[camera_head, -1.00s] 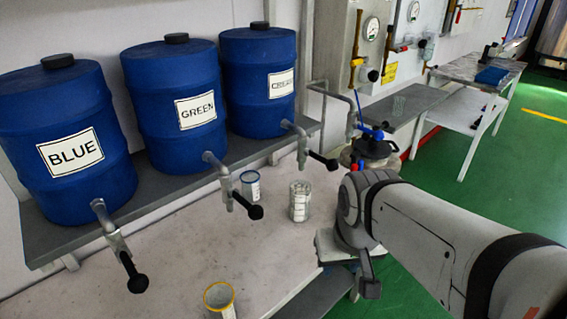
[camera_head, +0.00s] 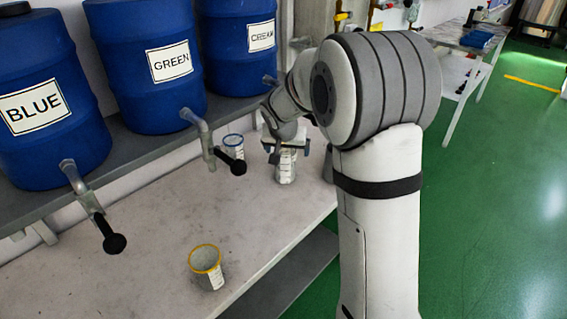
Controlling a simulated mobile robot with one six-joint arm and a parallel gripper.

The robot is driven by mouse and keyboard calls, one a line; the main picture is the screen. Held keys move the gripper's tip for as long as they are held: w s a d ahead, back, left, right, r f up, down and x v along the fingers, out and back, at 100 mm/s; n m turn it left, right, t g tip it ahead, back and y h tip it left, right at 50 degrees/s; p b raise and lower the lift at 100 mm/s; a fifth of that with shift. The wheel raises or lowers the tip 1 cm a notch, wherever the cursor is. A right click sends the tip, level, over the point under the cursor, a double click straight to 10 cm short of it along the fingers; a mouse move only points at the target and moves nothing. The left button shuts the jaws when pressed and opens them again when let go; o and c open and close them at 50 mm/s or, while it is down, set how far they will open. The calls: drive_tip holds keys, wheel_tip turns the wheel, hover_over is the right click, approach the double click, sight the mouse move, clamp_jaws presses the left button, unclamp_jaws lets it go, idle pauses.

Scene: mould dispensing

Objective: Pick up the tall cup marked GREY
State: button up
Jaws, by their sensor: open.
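A tall clear cup (camera_head: 286,171) with a pale label stands upright on the bench, below the barrels. Its label is too small to read, so I cannot tell if it says GREY. My gripper (camera_head: 287,151) is at the upper part of this cup, with its jaws open. The gripper hides the cup's rim. I cannot tell whether the fingers touch the cup.
A blue-rimmed cup (camera_head: 233,149) stands to the left of the tall cup. A yellow-rimmed cup (camera_head: 207,267) stands near the bench's front edge. Barrels marked BLUE (camera_head: 40,115), GREEN (camera_head: 150,75) and CREAM (camera_head: 240,50) sit on a shelf (camera_head: 150,160), with taps jutting over the bench (camera_head: 130,240).

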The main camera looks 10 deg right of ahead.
sight(285, 156)
drive_tip(key=x, duration=0.6)
drive_tip(key=w+a+x, duration=0.1)
drive_tip(key=x, duration=0.2)
drive_tip(key=shift+r, duration=0.25)
drive_tip(key=c, duration=1.3)
drive_tip(key=shift+r, duration=0.1)
drive_tip(key=shift+c, duration=1.4)
drive_tip(key=shift+r, duration=0.1)
